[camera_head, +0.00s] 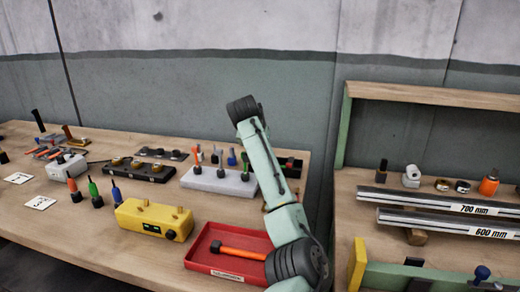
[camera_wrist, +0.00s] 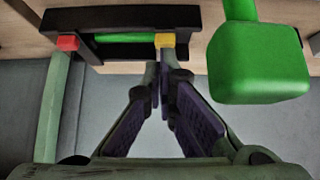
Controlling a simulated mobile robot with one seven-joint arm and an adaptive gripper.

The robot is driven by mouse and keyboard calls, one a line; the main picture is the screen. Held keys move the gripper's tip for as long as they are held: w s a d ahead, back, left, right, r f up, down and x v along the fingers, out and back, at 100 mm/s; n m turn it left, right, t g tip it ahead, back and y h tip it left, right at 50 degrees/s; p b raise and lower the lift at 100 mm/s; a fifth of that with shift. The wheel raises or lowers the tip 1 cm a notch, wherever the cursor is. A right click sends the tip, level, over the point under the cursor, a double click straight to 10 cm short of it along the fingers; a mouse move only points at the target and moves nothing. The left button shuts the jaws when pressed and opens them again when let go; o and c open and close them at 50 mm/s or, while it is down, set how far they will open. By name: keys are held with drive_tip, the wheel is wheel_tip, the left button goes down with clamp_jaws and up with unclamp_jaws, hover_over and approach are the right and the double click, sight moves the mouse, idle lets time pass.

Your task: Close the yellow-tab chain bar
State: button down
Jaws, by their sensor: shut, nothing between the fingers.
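In the wrist view a small yellow tab (camera_wrist: 165,40) sits at the right end of a green bar (camera_wrist: 125,38). A red tab (camera_wrist: 68,43) is at the left end. The bar lies along a black bracket (camera_wrist: 115,17) with arms at both sides. My gripper (camera_wrist: 159,68) is shut and empty, its fingertips just below the yellow tab in the picture; whether they touch it I cannot tell. In the head view my gripper is out of sight and I cannot make out the yellow tab.
A green block (camera_wrist: 260,75) is close to the right of my fingers, and a pale green post (camera_wrist: 50,110) is at left. In the head view, a red tray (camera_head: 205,245) and a yellow box (camera_head: 150,220) are on the bench (camera_head: 95,235), left of my arm.

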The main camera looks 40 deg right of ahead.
drive_tip(key=w+d+r+v, duration=0.1)
drive_tip(key=v, duration=1.3)
drive_tip(key=shift+d+r+p, duration=0.2)
drive_tip(key=shift+d+p, duration=0.1)
drive_tip(key=shift+p, duration=0.05)
